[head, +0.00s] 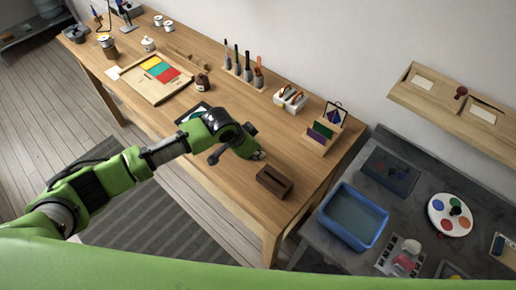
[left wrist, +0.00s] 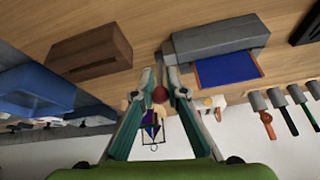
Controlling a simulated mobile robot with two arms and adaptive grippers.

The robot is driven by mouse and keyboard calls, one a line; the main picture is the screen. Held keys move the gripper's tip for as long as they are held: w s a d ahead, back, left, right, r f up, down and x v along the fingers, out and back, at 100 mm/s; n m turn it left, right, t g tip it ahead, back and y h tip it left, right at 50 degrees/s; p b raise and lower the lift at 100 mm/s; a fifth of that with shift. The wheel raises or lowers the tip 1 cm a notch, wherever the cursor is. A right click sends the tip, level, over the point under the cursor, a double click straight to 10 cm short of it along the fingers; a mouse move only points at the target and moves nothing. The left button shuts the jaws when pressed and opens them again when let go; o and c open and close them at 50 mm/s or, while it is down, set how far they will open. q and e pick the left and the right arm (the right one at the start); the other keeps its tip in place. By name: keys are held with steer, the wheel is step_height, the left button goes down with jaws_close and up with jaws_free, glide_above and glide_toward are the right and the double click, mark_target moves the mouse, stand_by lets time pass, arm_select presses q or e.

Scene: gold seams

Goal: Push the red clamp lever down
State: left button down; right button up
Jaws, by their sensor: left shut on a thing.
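The red clamp lever shows as a round red knob (left wrist: 160,94) between the fingers of my left gripper (left wrist: 160,76) in the left wrist view. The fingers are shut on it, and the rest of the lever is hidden. A grey block (left wrist: 215,48) with a blue panel (left wrist: 227,69) lies just right of the fingers there. In the head view my left gripper (head: 257,155) is low over the wooden table (head: 222,185), and I cannot make out the lever. My right gripper is in neither view.
A dark brown slotted block (head: 274,182) stands close to my gripper; it also shows in the left wrist view (left wrist: 90,50). A tool rack (head: 241,72), white holder (head: 290,98) and sample stand (head: 322,135) line the table's back. A blue tub (head: 353,215) is beyond the table's right end.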

arm_select(q)
steer(key=shift+s+a+f+t+h, duration=0.3)
steer(key=shift+s+a+t+h, duration=0.1)
steer(key=shift+t, duration=0.2)
steer(key=shift+s+a+f+t+h+b, duration=0.15)
steer(key=shift+s+f+t+h+b, duration=0.2)
steer(key=shift+t+b, duration=0.3)
steer(key=shift+s+a+f+t+h+b, duration=0.2)
steer(key=shift+t+h+b, duration=0.45)
steer(key=shift+b, duration=0.35)
steer(key=shift+s+a+t+h+b, duration=0.15)
steer(key=shift+t+h+b, duration=0.35)
steer(key=shift+b, duration=0.15)
steer(key=shift+r, duration=0.1)
